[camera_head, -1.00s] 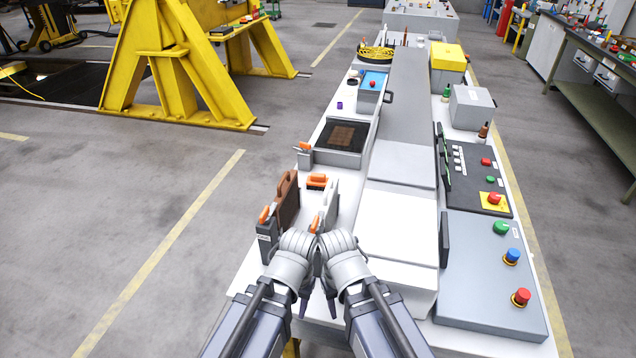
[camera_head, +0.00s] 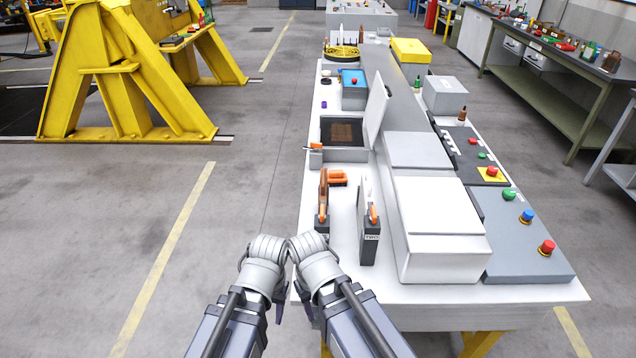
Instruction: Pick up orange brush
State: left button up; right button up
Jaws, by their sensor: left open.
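A small orange object that looks like the orange brush (camera_head: 338,177) lies on the white table top, in front of the open box. Two upright dark holders stand nearer to me: one with an orange and brown piece (camera_head: 323,190) on the left, one labelled with an orange handle (camera_head: 374,214) on the right. My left gripper (camera_head: 280,308) is open and points down beside the table's near left corner, short of the brush. My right gripper (camera_head: 303,302) is close beside it, mostly hidden by its own wrist, so its jaws cannot be made out.
The white table (camera_head: 440,292) extends away from me. An open box (camera_head: 343,154), grey and white casings (camera_head: 438,225) and a button panel (camera_head: 515,230) stand on it. A yellow frame (camera_head: 125,75) stands at the left. The floor between is clear.

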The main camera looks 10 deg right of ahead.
aim_at(338, 178)
jog(key=i+j+z, duration=0.15)
jog(key=j, duration=0.3)
jog(key=i+j+z, duration=0.1)
jog(key=j, duration=0.4)
jog(key=j+z, duration=0.15)
jog(key=j, duration=0.3)
jog(key=i+j+z, duration=0.45)
jog(key=i+j, duration=0.65)
jog(key=i, duration=0.15)
jog(key=i+j+z, duration=0.1)
jog(key=i, duration=0.25)
jog(key=j, duration=0.1)
